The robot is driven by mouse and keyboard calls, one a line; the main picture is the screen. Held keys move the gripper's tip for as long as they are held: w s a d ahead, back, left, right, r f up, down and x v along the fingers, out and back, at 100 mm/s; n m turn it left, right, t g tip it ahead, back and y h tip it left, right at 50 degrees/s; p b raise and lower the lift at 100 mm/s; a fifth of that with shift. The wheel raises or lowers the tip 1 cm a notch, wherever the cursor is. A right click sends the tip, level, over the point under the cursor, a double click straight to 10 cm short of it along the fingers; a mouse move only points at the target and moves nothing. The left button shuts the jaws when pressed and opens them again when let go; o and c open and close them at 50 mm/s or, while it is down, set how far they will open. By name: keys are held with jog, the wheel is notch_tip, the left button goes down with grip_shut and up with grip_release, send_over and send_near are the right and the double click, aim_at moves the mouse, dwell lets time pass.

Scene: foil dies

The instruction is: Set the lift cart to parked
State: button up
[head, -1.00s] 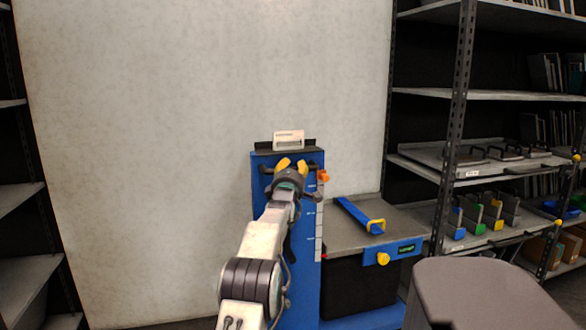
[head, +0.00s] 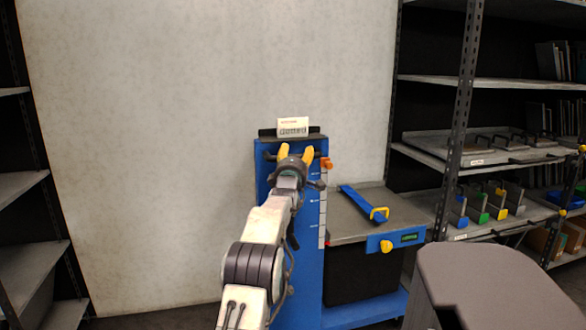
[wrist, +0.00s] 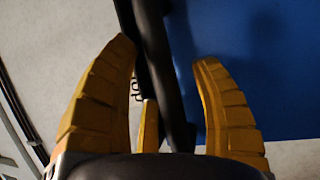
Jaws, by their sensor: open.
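The blue lift cart (head: 312,240) stands against the pale wall, with a dark push bar (wrist: 156,60) across its top. My gripper (head: 296,151) is in front of the upper column, with its yellow fingers open. In the wrist view the open fingers (wrist: 165,85) are on either side of the dark bar, and they do not grip it. An orange pointer (head: 327,163) sits near the top of the light scale on the column's right edge.
A small white card (head: 293,127) stands on top of the column. Shelving (head: 470,150) with trays and coloured holders is on the right, and more shelves (head: 20,190) are on the left. A grey rounded surface (head: 490,285) fills the lower right.

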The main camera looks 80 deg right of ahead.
jog(key=a+f, duration=0.2)
jog(key=a, duration=0.9)
jog(key=shift+w+a, duration=0.15)
jog(key=shift+a, duration=0.1)
dwell(0.9)
